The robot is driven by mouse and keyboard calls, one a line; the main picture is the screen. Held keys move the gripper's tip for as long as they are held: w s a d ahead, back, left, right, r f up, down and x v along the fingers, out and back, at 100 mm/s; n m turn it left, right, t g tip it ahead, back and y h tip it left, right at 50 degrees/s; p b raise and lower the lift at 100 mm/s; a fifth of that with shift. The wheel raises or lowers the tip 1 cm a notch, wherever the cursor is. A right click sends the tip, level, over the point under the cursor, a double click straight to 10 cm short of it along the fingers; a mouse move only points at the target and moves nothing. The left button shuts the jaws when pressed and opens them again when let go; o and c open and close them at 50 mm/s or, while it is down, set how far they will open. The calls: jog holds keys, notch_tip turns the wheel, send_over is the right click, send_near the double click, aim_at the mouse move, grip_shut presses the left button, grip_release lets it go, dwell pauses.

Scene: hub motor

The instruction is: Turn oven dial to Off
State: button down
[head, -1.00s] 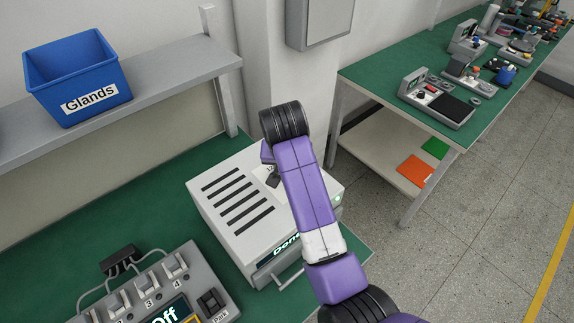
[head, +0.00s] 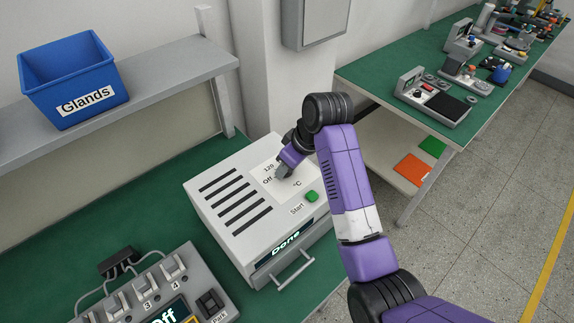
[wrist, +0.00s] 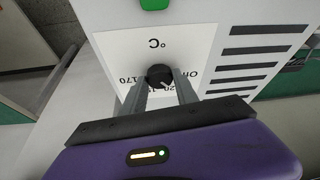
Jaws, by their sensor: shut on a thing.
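The oven (head: 258,215) is a pale box with dark slots on top, a green Start button (head: 312,196) and a lit "Done" display (head: 286,242) on its front. On a white label on top sits the black round dial (wrist: 159,73), with "Off", "120" and "170" printed around it. My gripper (head: 282,174) reaches down onto the dial from above. In the wrist view my gripper (wrist: 160,80) has one finger on each side of the dial and is shut on it. The dial's pointer is too small to read surely. The fingers hide most of the dial in the head view.
A grey switch box (head: 160,288) with an "Off" display stands left of the oven on the green bench. A blue "Glands" bin (head: 75,80) sits on the shelf. Another green bench (head: 400,65) with devices stands at the right. The oven's handle (head: 294,274) sticks out in front.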

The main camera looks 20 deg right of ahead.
jog(key=n, duration=0.1)
jog(key=n+y, duration=0.1)
jog(key=n, duration=0.1)
jog(key=shift+w+d+n+g, duration=0.15)
jog(key=shift+n+g, duration=0.15)
jog(key=shift+g, duration=0.1)
jog(key=shift+n+g+y, duration=0.4)
jog(key=shift+n+g, duration=0.2)
jog(key=shift+n, duration=1.1)
jog(key=c, duration=0.9)
grip_release()
jog(key=shift+c, duration=0.2)
jog(key=shift+d+r, duration=0.1)
jog(key=b+v, duration=0.1)
jog(key=v, duration=0.4)
jog(key=shift+d+r, duration=0.1)
jog(key=shift+r, duration=0.1)
jog(key=shift+p+v, duration=0.45)
jog(key=shift+v, duration=0.55)
